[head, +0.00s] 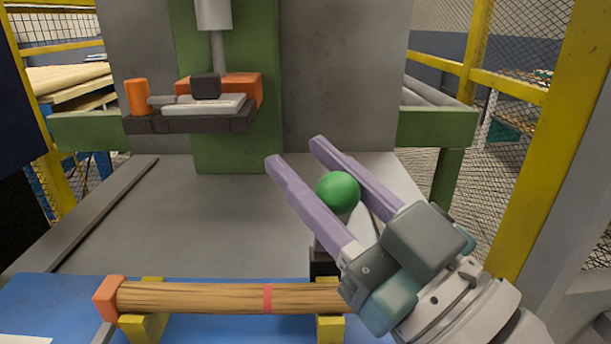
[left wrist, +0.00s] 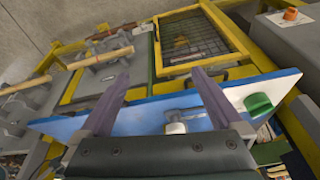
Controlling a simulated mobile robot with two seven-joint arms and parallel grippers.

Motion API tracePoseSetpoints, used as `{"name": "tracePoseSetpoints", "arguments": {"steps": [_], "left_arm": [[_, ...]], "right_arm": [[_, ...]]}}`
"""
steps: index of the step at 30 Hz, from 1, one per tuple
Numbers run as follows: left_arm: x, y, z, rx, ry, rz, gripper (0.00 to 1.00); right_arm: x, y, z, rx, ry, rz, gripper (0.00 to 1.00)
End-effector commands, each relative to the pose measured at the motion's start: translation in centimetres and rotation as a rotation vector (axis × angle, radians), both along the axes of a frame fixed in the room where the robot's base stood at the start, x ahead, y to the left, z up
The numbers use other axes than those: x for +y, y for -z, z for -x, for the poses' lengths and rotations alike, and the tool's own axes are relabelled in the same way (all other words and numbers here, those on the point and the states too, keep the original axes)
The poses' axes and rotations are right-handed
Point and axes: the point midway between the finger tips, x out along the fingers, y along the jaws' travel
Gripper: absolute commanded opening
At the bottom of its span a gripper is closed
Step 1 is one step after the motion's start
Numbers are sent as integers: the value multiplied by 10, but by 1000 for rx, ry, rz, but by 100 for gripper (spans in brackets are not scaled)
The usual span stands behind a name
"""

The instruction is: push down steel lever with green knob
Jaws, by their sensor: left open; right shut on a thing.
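The round green knob (head: 338,192) sits between the two long lilac fingers of my right gripper (head: 296,150) in the head view. The fingers are shut on it, and their tips reach past it. Most of the steel lever below the knob is hidden behind the gripper. A dark block (head: 322,262) shows just below the near finger. My left gripper is out of the head view. In the left wrist view its two fingers (left wrist: 160,73) stand wide apart with nothing held between them.
A turned wood bar (head: 200,297) with a red band rests on yellow supports (head: 143,327) in front. A grey machine plate (head: 190,210) lies behind. A dark shelf (head: 190,124) with an orange cylinder (head: 136,96) is at the back left. A yellow post (head: 545,130) stands right.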

Motion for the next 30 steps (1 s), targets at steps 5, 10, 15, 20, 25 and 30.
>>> {"name": "tracePoseSetpoints", "arguments": {"steps": [5, 10, 15, 20, 25, 30], "left_arm": [[1, 34, 0, 0, 1, -2, 100], [2, 50, 0, 0, 5, -7, 100], [3, 58, 0, 0, 6, -11, 100], [3, 59, 0, 0, 7, -11, 100], [3, 59, 0, 1, 6, -10, 100], [2, 59, 0, 0, 6, -9, 100]], "right_arm": [[0, 13, 12, -114, 0, -3, 0], [0, 14, 21, -195, -1, -3, 0], [0, 15, 25, -241, 0, -1, 0], [0, 14, 26, -256, 0, -1, 0], [0, 13, 26, -257, -1, 0, 0], [0, 13, 26, -257, -1, 0, 43]]}}
